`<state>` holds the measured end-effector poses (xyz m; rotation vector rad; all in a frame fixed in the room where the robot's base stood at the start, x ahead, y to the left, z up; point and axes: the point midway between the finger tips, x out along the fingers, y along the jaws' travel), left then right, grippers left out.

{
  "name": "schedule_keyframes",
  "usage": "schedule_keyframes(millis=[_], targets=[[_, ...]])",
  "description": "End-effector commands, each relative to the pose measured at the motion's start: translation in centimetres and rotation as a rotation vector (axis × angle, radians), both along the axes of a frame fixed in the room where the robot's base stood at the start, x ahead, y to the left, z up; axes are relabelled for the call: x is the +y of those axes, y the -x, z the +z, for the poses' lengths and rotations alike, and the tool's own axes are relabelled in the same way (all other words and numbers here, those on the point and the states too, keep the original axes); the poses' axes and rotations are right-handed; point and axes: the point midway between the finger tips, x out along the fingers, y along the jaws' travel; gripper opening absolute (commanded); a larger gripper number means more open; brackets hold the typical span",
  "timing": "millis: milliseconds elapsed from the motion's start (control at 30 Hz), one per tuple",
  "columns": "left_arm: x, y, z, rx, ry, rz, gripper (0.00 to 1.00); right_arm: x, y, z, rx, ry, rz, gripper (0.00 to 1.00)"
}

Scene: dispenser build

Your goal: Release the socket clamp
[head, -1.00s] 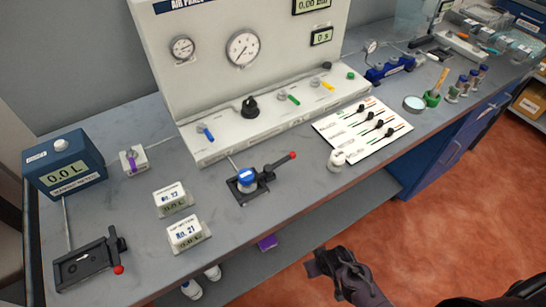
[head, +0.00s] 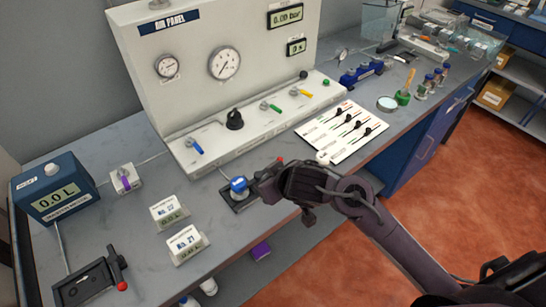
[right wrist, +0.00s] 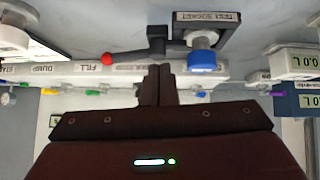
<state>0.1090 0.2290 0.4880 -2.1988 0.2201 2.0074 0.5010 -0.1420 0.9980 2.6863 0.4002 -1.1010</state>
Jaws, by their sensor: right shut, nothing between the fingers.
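The test socket (head: 238,201) is a dark block on the bench with a blue-topped white part (head: 238,184) in it. Its clamp lever ends in a red ball (head: 280,161), partly hidden behind my right gripper in the head view. In the right wrist view the socket (right wrist: 213,18), the blue top (right wrist: 202,61) and the red ball (right wrist: 107,59) all show, with the lever running sideways from the clamp. My right gripper (head: 260,188) is shut and empty, beside the socket; its fingertips (right wrist: 158,72) appear near the lever, contact unclear. My left gripper is out of view.
The air panel (head: 190,110) with colored valve levers stands behind. Two labelled units (head: 170,211) (head: 187,245) sit left of the socket. Another clamp fixture (head: 92,285) with a red ball is at front left. A white card with black levers (head: 345,130) lies to the right.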

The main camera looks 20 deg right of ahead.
Motion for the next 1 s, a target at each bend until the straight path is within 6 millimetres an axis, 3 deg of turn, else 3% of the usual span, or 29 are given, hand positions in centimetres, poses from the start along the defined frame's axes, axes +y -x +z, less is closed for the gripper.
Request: schedule_keyframes(millis=[100,300,533,1000], targets=[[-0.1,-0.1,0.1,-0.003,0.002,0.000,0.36,-0.4,-3.1,2.0,-0.043,-0.016,0.052,0.00],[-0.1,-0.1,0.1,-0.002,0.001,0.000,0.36,-2.7,-5.6,4.0,-0.003,-0.051,0.071,0.00],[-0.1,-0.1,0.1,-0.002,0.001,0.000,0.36,-4.9,-6.3,5.0,0.054,-0.072,0.044,0.00],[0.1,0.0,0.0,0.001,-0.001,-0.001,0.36,-5.0,-6.5,4.8,0.062,-0.078,0.040,0.00]])
